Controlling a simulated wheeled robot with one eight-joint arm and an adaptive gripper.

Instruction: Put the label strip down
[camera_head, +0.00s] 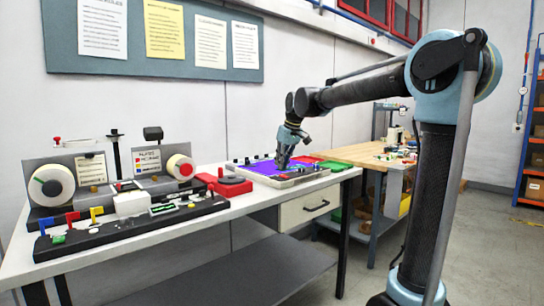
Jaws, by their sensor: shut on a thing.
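My gripper (283,165) points down over the purple panel (262,167) of a shallow light-framed tray on the right part of the white bench. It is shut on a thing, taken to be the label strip. The strip is too small, or too hidden by the fingers, to make out. I cannot tell whether it touches the panel. The label rewinder (118,180) stands on the left of the bench, with two white rolls, a white block and small coloured flags on its dark base.
A red device (226,184) stands between the rewinder and the tray. A green panel (334,165) lies at the tray's right end. The white bench (150,238) has a clear front strip. A wooden workbench (362,154) with small parts stands behind on the right.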

